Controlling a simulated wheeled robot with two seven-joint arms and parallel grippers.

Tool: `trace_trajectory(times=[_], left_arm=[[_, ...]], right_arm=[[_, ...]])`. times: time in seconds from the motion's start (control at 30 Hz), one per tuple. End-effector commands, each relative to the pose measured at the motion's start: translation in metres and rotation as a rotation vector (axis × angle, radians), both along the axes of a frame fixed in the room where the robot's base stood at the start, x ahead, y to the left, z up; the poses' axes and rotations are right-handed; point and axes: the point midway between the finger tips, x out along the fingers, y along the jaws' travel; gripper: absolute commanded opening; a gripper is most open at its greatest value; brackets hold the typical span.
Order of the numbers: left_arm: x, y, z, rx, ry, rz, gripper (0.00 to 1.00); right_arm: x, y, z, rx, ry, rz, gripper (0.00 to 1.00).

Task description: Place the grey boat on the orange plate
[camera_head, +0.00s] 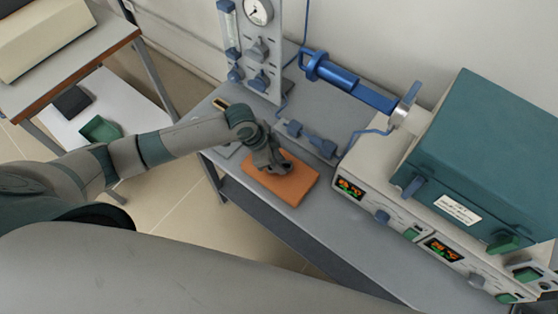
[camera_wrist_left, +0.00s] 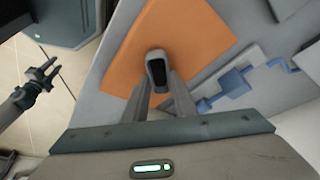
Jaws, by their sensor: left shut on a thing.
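The orange plate (camera_head: 291,188) lies flat on the grey bench. My left gripper (camera_head: 275,170) is over it, with its fingers pointing down. In the left wrist view the fingers (camera_wrist_left: 158,92) are shut on the small grey boat (camera_wrist_left: 157,54), which has a dark hollow. The boat is above the orange plate (camera_wrist_left: 190,35), inside its outline. I cannot tell whether it touches the plate. In the head view the hand hides the boat. My right gripper (camera_wrist_left: 46,72) shows at the left of the left wrist view, away from the bench, with its fingers apart.
A teal furnace (camera_head: 490,150) on a pale control unit (camera_head: 400,215) stands to the right. Blue valves (camera_head: 310,138) lie just behind the plate. A gauge panel (camera_head: 255,50) and a blue cylinder (camera_head: 350,82) are at the back. The front bench strip (camera_head: 365,250) is clear.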

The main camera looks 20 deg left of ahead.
Motion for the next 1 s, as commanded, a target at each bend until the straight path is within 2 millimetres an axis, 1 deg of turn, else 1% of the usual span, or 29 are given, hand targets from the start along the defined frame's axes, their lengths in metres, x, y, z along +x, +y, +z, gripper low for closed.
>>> trace_trajectory(times=[0.03, 0.07, 0.1, 0.13, 0.47, 0.63, 0.77, 0.87, 1.0], left_arm=[[0.0, 0.0, -0.002, 0.0, 0.0, 0.0, 0.02], [0.0, 0.0, -0.002, 0.0, 0.0, 0.0, 0.27], [0.0, 0.0, -0.002, 0.0, 0.0, 0.0, 0.36], [0.0, 0.0, -0.002, 0.0, 0.0, 0.0, 0.43], [0.0, 0.0, -0.001, 0.0, 0.0, 0.0, 0.43], [0.0, 0.003, 0.006, 0.0, -0.001, 0.0, 0.43], [-0.002, 0.007, 0.018, -0.001, -0.002, -0.001, 0.43], [-0.005, 0.013, 0.031, 0.002, -0.003, -0.001, 0.43], [-0.009, 0.021, 0.054, 0.001, -0.004, -0.001, 0.43]], right_arm=[[0.0, 0.001, -0.001, 0.001, 0.0, -0.001, 0.33], [0.0, 0.002, 0.0, 0.002, 0.0, -0.001, 0.33], [0.0, 0.003, 0.0, 0.003, 0.0, -0.001, 0.33], [0.0, 0.003, 0.0, 0.003, 0.0, -0.001, 0.33], [0.0, 0.004, 0.0, 0.004, 0.0, -0.002, 0.33], [0.0, 0.003, -0.002, 0.003, 0.0, -0.001, 0.33], [0.0, 0.001, -0.006, 0.001, 0.0, -0.001, 0.33], [0.0, -0.001, -0.01, -0.001, 0.0, 0.0, 0.33], [0.0, -0.002, -0.016, -0.002, 0.001, 0.0, 0.33]])
